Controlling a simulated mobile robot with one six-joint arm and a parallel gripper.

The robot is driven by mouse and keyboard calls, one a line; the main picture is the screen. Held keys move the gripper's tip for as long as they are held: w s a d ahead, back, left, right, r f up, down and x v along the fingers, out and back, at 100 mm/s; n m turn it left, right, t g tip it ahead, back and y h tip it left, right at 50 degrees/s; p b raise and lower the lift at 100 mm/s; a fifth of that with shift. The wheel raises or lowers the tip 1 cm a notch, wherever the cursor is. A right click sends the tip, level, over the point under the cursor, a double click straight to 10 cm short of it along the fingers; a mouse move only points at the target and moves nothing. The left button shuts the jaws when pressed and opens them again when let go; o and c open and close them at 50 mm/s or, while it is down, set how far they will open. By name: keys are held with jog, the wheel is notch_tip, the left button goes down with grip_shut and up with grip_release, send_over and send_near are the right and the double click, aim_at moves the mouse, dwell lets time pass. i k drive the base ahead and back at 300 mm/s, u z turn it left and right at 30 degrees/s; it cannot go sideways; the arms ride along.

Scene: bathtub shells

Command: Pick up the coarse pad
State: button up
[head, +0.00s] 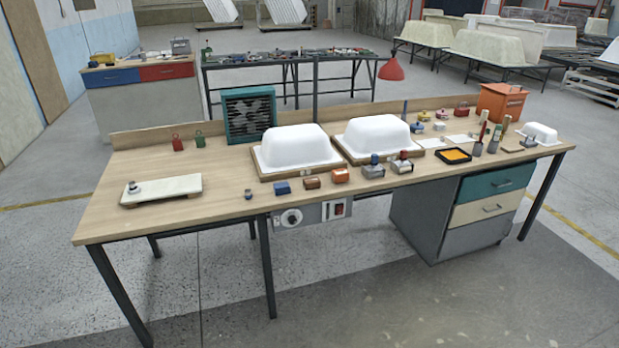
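Several small blocks that look like pads lie along the front edge of the wooden workbench (220,180): a blue block (282,188), a brown block (312,183) and an orange block (340,175). They sit in a row, apart from each other, in front of the white tub shells. I cannot tell which of them is the coarse pad; no label or grit is readable at this size. My gripper is not in view.
Two white shells (296,146) (376,136) stand on wooden boards behind the blocks. Right of the blocks are two grey tools (373,170) (402,163) and a black tray with orange contents (454,156). A white slab (161,190) lies left. The floor in front is clear.

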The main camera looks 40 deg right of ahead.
aim_at(315, 183)
jog(key=i, duration=1.1)
jog(key=u, duration=0.35)
